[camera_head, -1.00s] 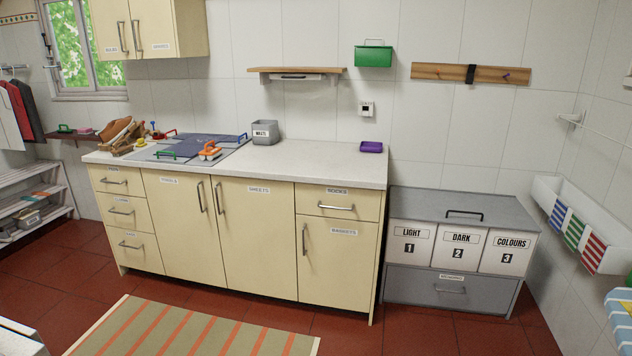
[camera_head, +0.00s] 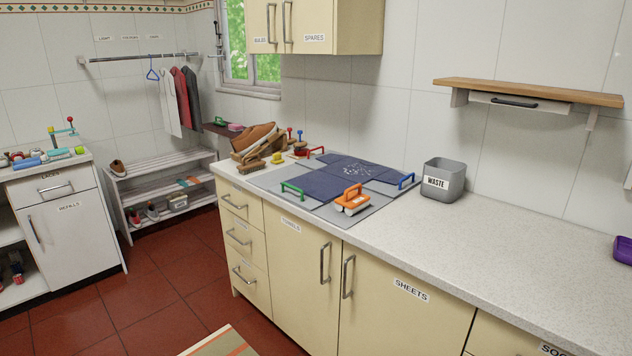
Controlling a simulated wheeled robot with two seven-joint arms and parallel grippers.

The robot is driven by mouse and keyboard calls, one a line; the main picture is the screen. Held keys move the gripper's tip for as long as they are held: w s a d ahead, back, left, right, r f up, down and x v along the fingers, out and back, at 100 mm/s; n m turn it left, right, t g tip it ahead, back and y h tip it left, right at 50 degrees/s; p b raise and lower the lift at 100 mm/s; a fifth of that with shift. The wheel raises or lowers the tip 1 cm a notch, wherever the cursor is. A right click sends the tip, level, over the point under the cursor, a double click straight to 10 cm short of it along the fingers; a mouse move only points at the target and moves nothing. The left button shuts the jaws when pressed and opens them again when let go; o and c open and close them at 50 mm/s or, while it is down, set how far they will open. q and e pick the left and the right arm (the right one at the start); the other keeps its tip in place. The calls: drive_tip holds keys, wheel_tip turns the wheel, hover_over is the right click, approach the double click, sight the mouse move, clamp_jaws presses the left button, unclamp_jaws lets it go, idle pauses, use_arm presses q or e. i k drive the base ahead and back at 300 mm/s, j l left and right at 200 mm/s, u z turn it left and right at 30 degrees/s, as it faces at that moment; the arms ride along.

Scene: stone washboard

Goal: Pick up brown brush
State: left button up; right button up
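A brown brush (camera_head: 251,167) with pale bristles appears to lie at the left end of the counter (camera_head: 400,235), in front of a brown shoe (camera_head: 256,137) on a wooden stand. It is small in the view, so its exact pose is hard to tell. An orange-handled brush (camera_head: 352,200) sits on the grey board with dark blue cloth (camera_head: 325,185), to the right of the brown one. Neither of my grippers is in view.
A yellow item (camera_head: 277,158) is beside the brown brush. Red tiled floor (camera_head: 150,300) is open at front left; a shoe rack (camera_head: 165,190) stands beyond.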

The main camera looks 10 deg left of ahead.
sight(249, 167)
drive_tip(key=i+j+u, duration=0.1)
drive_tip(key=i+j, duration=0.15)
drive_tip(key=i, duration=0.25)
drive_tip(key=i+j, duration=0.2)
drive_tip(key=i, duration=0.3)
drive_tip(key=i+j+u, duration=0.15)
drive_tip(key=i, duration=0.35)
drive_tip(key=j, duration=0.1)
